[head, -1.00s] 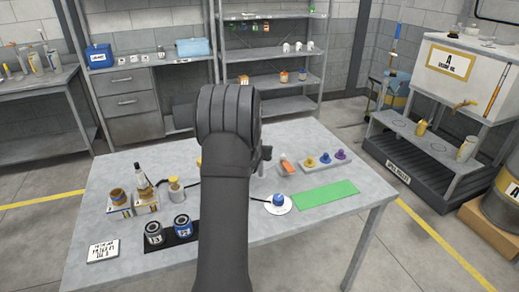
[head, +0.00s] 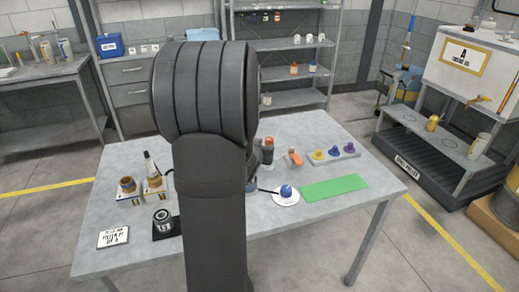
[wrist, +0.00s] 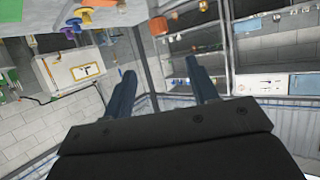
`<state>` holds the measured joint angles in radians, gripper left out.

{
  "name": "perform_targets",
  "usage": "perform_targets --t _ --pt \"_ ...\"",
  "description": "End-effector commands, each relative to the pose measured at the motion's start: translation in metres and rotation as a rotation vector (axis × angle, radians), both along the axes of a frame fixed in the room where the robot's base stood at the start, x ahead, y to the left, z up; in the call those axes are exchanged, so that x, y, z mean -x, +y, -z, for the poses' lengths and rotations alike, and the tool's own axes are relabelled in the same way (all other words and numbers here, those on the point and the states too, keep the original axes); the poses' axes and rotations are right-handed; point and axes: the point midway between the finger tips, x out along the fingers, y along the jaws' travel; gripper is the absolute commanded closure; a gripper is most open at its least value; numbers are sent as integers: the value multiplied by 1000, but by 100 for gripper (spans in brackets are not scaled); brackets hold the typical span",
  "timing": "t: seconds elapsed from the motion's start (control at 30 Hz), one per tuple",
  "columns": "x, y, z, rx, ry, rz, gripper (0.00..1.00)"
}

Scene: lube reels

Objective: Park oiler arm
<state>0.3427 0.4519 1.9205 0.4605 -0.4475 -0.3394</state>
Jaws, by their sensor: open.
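My gripper (wrist: 162,86) is open and empty in the wrist view, with its two dark fingers apart; in the head view my arm hides it. A blue round-topped piece (head: 286,191) sits on a white disc (head: 291,199) on the table (head: 330,226), and a thin dark rod runs left from it behind my arm. I cannot tell which thing is the oiler arm. An orange piece (head: 295,158) stands behind, left of a grey strip with yellow, blue and purple knobs (head: 335,153). The wrist view is tilted and shows the knobs (wrist: 82,16) at top left.
A green mat (head: 333,188) lies at the table's right. Bottles and jars (head: 150,176), a dark can (head: 162,221) and a label card (head: 114,237) stand at the left. Shelves (head: 290,62) are behind. A tank on steps (head: 462,60) is at the right.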

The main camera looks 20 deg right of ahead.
Motion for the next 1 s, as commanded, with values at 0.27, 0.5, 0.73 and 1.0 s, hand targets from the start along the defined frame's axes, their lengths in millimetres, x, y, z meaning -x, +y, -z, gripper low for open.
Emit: perform_targets --t 0.27,0.5,0.73,1.0 --pt "12 8 -6 1 -1 -1 47" --pt "12 7 -6 1 0 0 48" --pt "12 -6 3 -119 24 39 94" --pt "16 -36 21 -621 88 173 100"
